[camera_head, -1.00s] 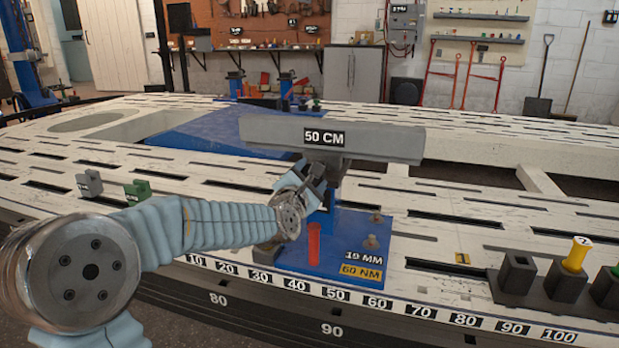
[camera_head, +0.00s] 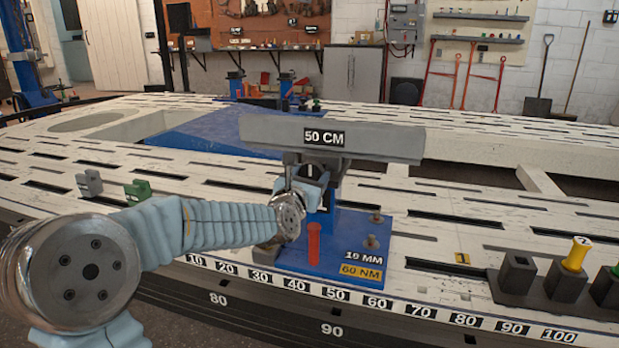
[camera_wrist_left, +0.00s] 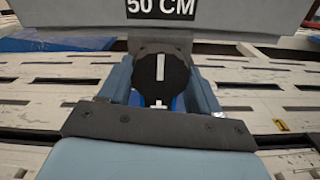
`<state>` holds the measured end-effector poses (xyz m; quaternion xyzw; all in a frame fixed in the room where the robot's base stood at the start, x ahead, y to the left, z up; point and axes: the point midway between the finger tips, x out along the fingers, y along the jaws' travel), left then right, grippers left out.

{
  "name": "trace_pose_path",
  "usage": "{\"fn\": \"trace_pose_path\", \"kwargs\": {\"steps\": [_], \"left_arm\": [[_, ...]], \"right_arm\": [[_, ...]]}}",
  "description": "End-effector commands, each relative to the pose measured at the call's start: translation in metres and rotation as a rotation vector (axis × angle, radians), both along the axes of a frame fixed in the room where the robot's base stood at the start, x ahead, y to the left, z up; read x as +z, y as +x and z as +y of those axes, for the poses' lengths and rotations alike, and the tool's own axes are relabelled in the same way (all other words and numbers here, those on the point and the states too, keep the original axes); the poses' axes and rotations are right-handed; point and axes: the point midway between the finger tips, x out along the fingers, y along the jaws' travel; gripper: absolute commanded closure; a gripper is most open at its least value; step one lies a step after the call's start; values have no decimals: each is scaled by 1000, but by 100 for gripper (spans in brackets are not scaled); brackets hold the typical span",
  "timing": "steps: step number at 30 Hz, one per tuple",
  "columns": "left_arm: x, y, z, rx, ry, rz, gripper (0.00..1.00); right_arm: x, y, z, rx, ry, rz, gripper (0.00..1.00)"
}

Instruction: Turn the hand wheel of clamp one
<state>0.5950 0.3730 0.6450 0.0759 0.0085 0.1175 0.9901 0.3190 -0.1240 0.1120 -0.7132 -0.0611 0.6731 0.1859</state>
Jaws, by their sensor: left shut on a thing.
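The clamp stands on a blue base plate (camera_head: 330,262) at the bench's front edge, under a grey beam (camera_head: 380,145) marked 50 CM. Its dark, many-sided hand wheel (camera_wrist_left: 161,72) with a white mark shows in the left wrist view. The white mark stands upright there. My left gripper (camera_wrist_left: 161,88) is shut on the hand wheel, one blue finger at each side. In the head view the left gripper (camera_head: 312,188) sits just under the beam, and it hides most of the wheel. My right gripper is in neither current view.
A red upright pin (camera_head: 314,243) and bolts (camera_head: 372,241) stand on the base plate. A dark socket rack (camera_head: 565,285) with a yellow-topped piece (camera_head: 577,253) is at right. Small grey (camera_head: 89,183) and green (camera_head: 138,190) blocks sit at left. The beam hangs close over the gripper.

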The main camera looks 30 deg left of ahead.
Motion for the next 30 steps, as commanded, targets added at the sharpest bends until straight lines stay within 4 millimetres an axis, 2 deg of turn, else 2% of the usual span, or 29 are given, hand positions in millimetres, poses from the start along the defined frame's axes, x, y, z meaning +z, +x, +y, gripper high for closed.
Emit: {"fn": "trace_pose_path", "kwargs": {"steps": [13,14,18,19,26,30], "left_arm": [[-2,0,0,1,-14,1,67],[-2,0,0,1,-14,1,36],[-1,0,0,0,-12,0,14],[-1,0,0,0,-12,0,12],[-1,0,0,0,-11,-2,12],[0,-8,-2,0,-11,-3,12]], "right_arm": [[0,0,0,0,0,0,57],[0,0,0,0,0,0,57],[0,0,0,0,0,0,57],[0,0,0,0,0,0,57],[0,0,0,0,0,0,57],[0,0,0,0,0,0,57]]}}
